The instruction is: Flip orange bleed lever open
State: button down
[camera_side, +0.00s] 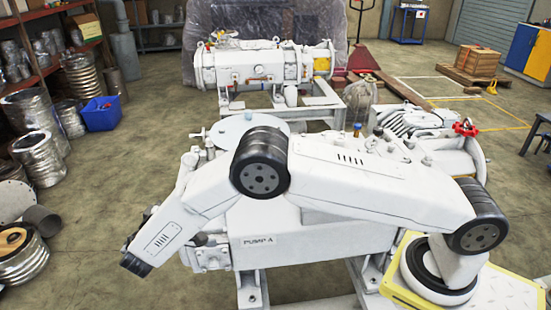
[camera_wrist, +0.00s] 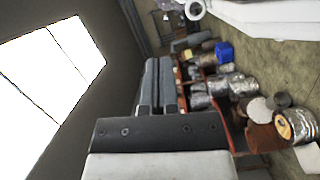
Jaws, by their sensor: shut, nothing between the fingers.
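No orange bleed lever can be made out for sure in either view. A small orange-and-blue fitting (camera_side: 357,130) shows on top of the white pump, too small to tell what it is. The white pump (camera_side: 300,243), marked PUMP A, stands in front, partly hidden behind my arm. My gripper (camera_wrist: 159,64) shows in the wrist view with its two grey fingers together and nothing between them. It points toward the wall and shelves, away from the pump. In the side view my gripper is mostly hidden behind the forearm's end at left.
A red valve handle (camera_side: 466,127) stands at the pump's right end. A second white pump (camera_side: 265,65) stands behind on a frame. A blue bin (camera_side: 101,114), shelves and silver ducts line the left side. The floor between them is open.

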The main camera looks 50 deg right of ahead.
jog(key=w+d+f, duration=0.1)
jog(key=d, duration=0.8)
jog(key=shift+d, duration=0.2)
jog(key=shift+s+d+f+n+t+y, duration=0.1)
jog(key=shift+s+d+n+t+y, duration=0.1)
jog(key=shift+n+t+y, duration=0.25)
jog(key=shift+s+d+n+t+y, duration=0.1)
jog(key=shift+s+n+t+y, duration=0.2)
jog(key=shift+t, duration=0.25)
dwell(0.7)
jog(key=shift+s+d, duration=0.1)
jog(key=s+d, duration=0.3)
jog(key=d, duration=0.3)
jog(key=shift+d, duration=0.4)
dwell(0.5)
jog(key=shift+s+a, duration=0.1)
dwell(0.6)
